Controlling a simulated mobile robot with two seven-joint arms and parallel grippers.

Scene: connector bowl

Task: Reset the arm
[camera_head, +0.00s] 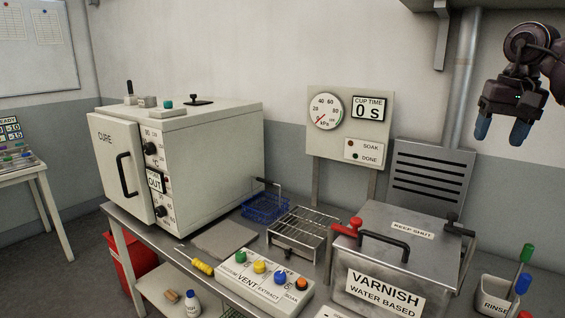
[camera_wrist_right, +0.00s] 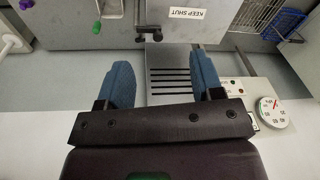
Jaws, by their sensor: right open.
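My right gripper (camera_head: 502,130) is raised at the upper right in the head view, in front of the wall and above the bench. Its two blue fingers point down and stand apart, with nothing between them. In the right wrist view the same gripper (camera_wrist_right: 164,85) shows its blue fingers spread and empty, with the slotted vent panel (camera_wrist_right: 171,82) behind them. My left gripper does not show in either view.
On the bench stand the cure oven (camera_head: 215,150), a blue wire basket (camera_head: 264,207), a wire rack (camera_head: 298,228), a button panel (camera_head: 262,278), the varnish tank (camera_head: 345,270) and a rinse cup (camera_head: 495,292). A gauge board (camera_head: 350,140) rises behind. Air around the right gripper is clear.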

